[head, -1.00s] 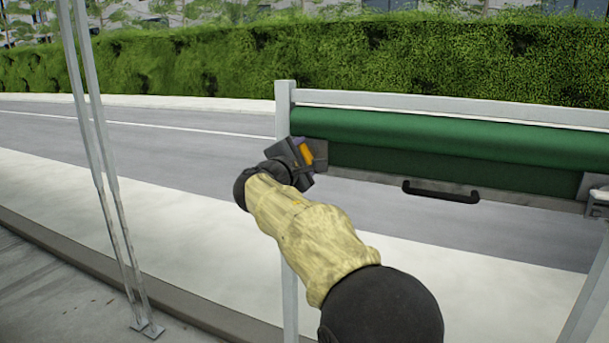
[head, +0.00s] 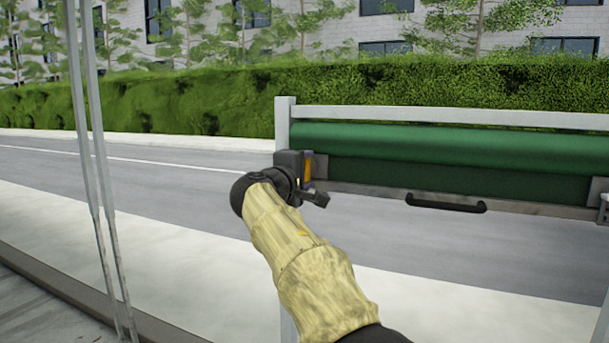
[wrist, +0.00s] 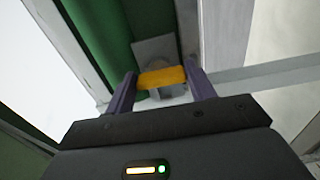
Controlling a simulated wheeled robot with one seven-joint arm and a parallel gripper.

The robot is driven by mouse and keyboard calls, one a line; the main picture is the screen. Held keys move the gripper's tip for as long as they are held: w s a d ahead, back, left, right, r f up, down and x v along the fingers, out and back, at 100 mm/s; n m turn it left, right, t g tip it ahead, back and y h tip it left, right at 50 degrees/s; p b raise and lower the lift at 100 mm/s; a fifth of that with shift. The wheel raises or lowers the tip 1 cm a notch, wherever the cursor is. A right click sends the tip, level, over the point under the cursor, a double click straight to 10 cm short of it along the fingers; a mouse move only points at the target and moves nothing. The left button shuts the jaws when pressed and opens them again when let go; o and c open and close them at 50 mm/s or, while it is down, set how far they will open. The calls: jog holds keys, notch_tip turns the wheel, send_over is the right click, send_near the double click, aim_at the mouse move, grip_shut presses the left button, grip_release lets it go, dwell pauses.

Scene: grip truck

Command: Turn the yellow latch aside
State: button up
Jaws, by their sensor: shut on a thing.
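The yellow latch (wrist: 161,77) shows in the wrist view as a short yellow bar lying across between my gripper's two fingers. My gripper (wrist: 160,82) is shut on it, with one dark purple finger at each end of the bar. A grey metal plate (wrist: 154,49) sits just behind the latch. In the head view my gripper (head: 312,183) is at the left end of the green panel (head: 450,145), by the pale post. An orange patch shows at the gripper there; I cannot tell whether it is the latch. The contact of the fingertips is hidden in that view.
A pale metal post (head: 284,125) stands right behind my gripper. A black handle (head: 445,203) is on the panel's lower edge, to the right. Thin metal poles (head: 92,150) stand at the left. The road (head: 150,175) and hedge (head: 180,100) lie beyond.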

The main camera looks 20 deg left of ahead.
jog(key=shift+f, duration=0.15)
jog(key=o, duration=1)
jog(key=s+b, duration=0.1)
jog(key=s, duration=0.4)
jog(key=s+a+b, duration=0.1)
jog(key=s+b, duration=0.1)
jog(key=s, duration=0.4)
jog(key=s+b, duration=0.1)
jog(key=s, duration=0.5)
jog(key=shift+s+a, duration=0.15)
jog(key=shift+a, duration=0.05)
